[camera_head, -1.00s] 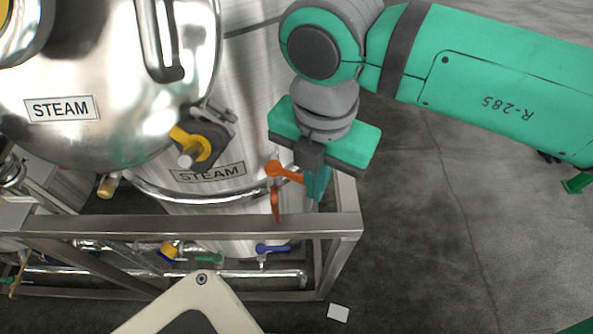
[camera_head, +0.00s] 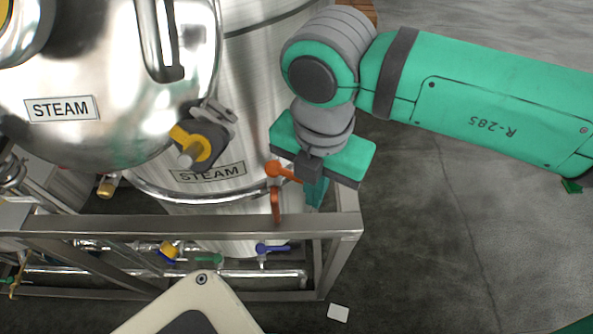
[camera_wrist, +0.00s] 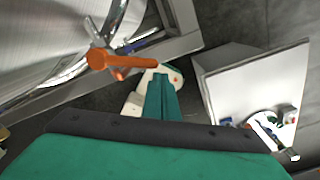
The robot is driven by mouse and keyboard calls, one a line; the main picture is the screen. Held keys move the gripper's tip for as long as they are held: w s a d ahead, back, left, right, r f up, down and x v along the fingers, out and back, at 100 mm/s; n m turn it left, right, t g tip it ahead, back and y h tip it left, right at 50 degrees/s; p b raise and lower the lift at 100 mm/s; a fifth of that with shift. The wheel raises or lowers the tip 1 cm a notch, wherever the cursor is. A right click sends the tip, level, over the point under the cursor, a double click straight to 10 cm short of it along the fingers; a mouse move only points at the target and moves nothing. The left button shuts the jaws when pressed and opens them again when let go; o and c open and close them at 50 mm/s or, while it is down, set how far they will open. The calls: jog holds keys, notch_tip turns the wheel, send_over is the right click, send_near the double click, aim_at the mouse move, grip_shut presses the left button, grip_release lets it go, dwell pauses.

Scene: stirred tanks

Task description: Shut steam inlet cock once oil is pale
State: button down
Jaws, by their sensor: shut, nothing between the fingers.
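An orange lever handle (camera_head: 284,172) sits on the steel vessel below a STEAM label (camera_head: 208,172), pointing right and slightly down. It also shows in the wrist view (camera_wrist: 122,63). A second orange part (camera_head: 275,205) hangs upright just below it. My gripper (camera_head: 315,193) is shut and empty, just right of the lever's free end. In the wrist view my shut fingers (camera_wrist: 161,88) lie close to the lever's tip; I cannot tell whether they touch. No label shows on the orange lever itself. I cannot see any oil or its colour.
A steel frame rail (camera_head: 190,226) runs in front of the vessel. Nearby are a yellow-handled valve (camera_head: 193,146), a blue lever (camera_head: 272,249) and a green lever (camera_head: 209,258). A domed STEAM vessel (camera_head: 120,130) stands left. The floor (camera_head: 420,240) right is open.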

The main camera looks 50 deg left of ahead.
jog(key=shift+f, duration=0.3)
jog(key=shift+w+a, duration=1.4)
jog(key=shift+a, duration=0.2)
dwell(0.4)
jog(key=shift+s+d, duration=0.3)
dwell(0.3)
jog(key=shift+r, duration=3.5)
